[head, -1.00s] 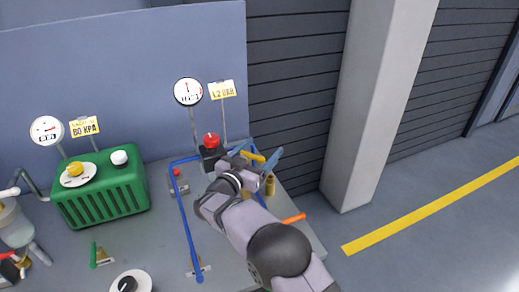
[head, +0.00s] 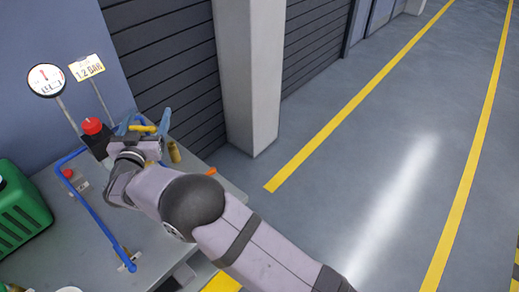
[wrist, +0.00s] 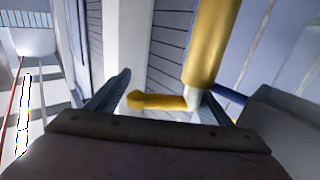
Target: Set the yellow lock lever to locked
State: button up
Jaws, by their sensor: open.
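The yellow lock lever (head: 143,128) lies roughly level beside the red-topped black unit at the bench's back edge. In the wrist view the lever (wrist: 158,102) shows as a short yellow bar with a rounded end, across the space between the fingers. My gripper (head: 146,121) is open, with one blue finger on each side of the lever. In the wrist view my gripper (wrist: 166,98) has its left finger clear, while the right one is partly hidden. I cannot tell whether either finger touches the lever. The lever's mount is mostly hidden by my gripper.
A brass cylinder (head: 174,152) stands close to my gripper and looms large in the wrist view (wrist: 210,40). The red-topped black unit (head: 95,138), a gauge (head: 46,80) and a 1.2 BAR sign (head: 87,67) are to the left. A blue pipe (head: 88,211) crosses the bench.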

aim_at(150, 128)
jog(key=s+n+g+y, duration=0.1)
jog(key=n+y, duration=0.2)
jog(key=y, duration=0.1)
jog(key=s+d+n+g+y+b, duration=0.1)
jog(key=n+g+y, duration=0.1)
jog(key=y, duration=0.3)
jog(key=s+n+g+y+b, duration=0.1)
jog(key=s+n+g+y, duration=0.1)
jog(key=n+y, duration=0.2)
jog(key=shift+s+d+f+n+y, duration=0.1)
jog(key=shift+d+f+n+y, duration=0.1)
jog(key=shift+n+y, duration=0.15)
jog(key=w+d+m+g+h+p, duration=0.15)
jog(key=d+m+h+p, duration=0.45)
jog(key=d, duration=0.9)
jog(key=s+d+f+g+h+p, duration=0.1)
jog(key=s+d, duration=0.3)
jog(key=d, duration=0.4)
jog(key=s+d+f+g+h+p, duration=0.2)
jog(key=s+d+g+h, duration=0.1)
jog(key=d, duration=0.4)
jog(key=shift+s+d+f+m+g+h, duration=0.35)
jog(key=shift+s+h, duration=0.3)
jog(key=shift+s, duration=0.55)
